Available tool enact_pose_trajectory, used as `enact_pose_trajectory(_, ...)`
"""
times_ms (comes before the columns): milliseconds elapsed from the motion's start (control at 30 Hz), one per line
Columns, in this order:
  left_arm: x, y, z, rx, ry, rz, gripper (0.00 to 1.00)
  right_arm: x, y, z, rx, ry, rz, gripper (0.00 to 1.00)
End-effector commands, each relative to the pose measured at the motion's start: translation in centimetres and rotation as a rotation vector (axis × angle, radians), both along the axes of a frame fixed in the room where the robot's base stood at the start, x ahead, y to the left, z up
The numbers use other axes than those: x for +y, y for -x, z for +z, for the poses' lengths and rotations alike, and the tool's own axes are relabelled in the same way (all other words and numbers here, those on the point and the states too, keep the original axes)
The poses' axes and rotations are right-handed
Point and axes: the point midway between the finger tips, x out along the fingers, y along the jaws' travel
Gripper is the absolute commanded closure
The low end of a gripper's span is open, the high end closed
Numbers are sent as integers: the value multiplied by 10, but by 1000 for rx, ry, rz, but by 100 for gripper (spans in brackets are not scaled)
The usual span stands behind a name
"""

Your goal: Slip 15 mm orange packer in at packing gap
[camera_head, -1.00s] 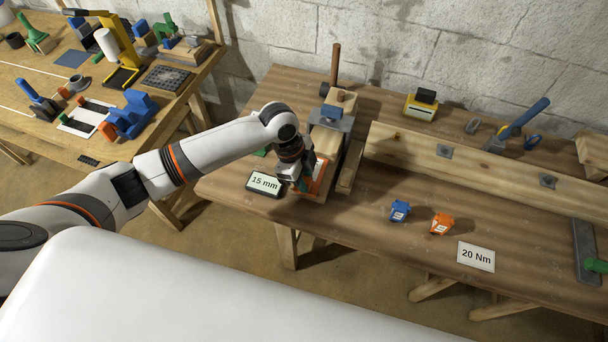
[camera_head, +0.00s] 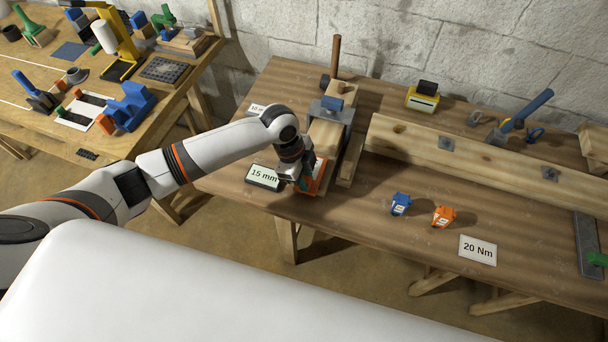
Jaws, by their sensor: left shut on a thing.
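My left gripper (camera_head: 302,182) is low over the front end of a wooden block assembly, just right of the "15 mm" sign (camera_head: 263,177). It is shut on an orange piece (camera_head: 319,176), which I take for the orange packer and which is partly hidden by the fingers. The wooden post (camera_head: 324,135) runs back from there under a grey metal plate (camera_head: 331,109) with a blue block on it. The packing gap cannot be made out; the gripper and arm cover that area. My right gripper is not in view.
A long wooden beam (camera_head: 480,165) with metal plates lies along the bench (camera_head: 375,240) to the right. Blue (camera_head: 400,204) and orange (camera_head: 443,216) small tools stand before it, near a "20 Nm" card (camera_head: 478,250). Another cluttered table (camera_head: 160,135) is at the left.

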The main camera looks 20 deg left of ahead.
Motion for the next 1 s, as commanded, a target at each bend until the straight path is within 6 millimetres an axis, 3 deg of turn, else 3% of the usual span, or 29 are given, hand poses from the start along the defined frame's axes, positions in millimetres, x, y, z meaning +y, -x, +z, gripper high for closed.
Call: enact_pose_trajectory(1000, 0, 0, -1, 0, 0, -1, 100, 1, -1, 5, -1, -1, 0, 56)
